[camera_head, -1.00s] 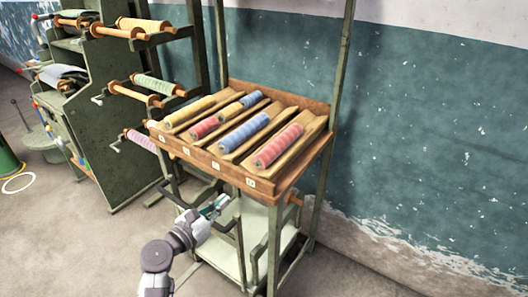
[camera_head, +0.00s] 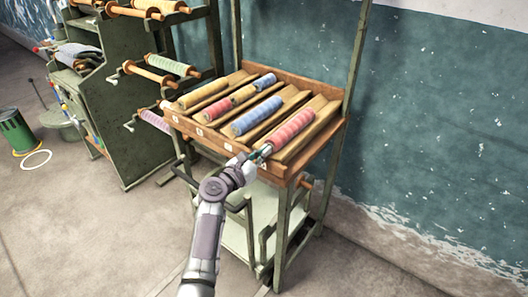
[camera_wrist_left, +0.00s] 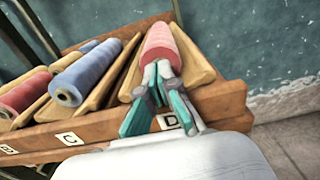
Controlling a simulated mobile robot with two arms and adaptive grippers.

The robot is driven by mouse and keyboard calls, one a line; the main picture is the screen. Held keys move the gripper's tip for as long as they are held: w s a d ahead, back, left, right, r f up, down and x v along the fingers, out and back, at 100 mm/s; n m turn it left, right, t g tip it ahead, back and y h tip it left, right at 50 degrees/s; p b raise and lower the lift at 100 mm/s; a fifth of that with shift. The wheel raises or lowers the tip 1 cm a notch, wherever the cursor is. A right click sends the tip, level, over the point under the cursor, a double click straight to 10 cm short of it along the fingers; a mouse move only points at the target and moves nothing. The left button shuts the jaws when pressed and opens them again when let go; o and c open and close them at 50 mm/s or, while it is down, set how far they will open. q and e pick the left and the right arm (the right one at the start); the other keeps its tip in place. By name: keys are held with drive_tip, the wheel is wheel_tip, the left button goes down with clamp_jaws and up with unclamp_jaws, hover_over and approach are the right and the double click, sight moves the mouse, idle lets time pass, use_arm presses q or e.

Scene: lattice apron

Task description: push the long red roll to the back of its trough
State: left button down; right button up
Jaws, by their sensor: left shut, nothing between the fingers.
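The long red roll (camera_head: 293,130) lies in the rightmost trough of the wooden tray (camera_head: 283,172). The roll also shows in the left wrist view (camera_wrist_left: 160,42), pointing away from me. My left gripper (camera_head: 263,154) is at the roll's near end, just over the tray's front edge. In the left wrist view its fingertips (camera_wrist_left: 157,72) are together with nothing between them and appear to meet the near end, which they partly hide. A label D (camera_wrist_left: 168,121) is on the tray front below this trough. My right gripper is not in view.
A long blue roll (camera_head: 256,118) lies in the neighbouring trough. Further left are troughs with short red, yellow and blue rolls and a yellow roll (camera_head: 203,92). The tray sits on a green metal frame (camera_head: 284,235) before a wall. A green rack (camera_head: 130,110) with spools stands left.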

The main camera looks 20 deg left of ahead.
use_arm(q)
drive_tip(key=shift+b+x, duration=0.3)
drive_tip(key=shift+x, duration=1.55)
drive_tip(key=shift+s, duration=0.1)
drive_tip(key=shift+f, duration=0.1)
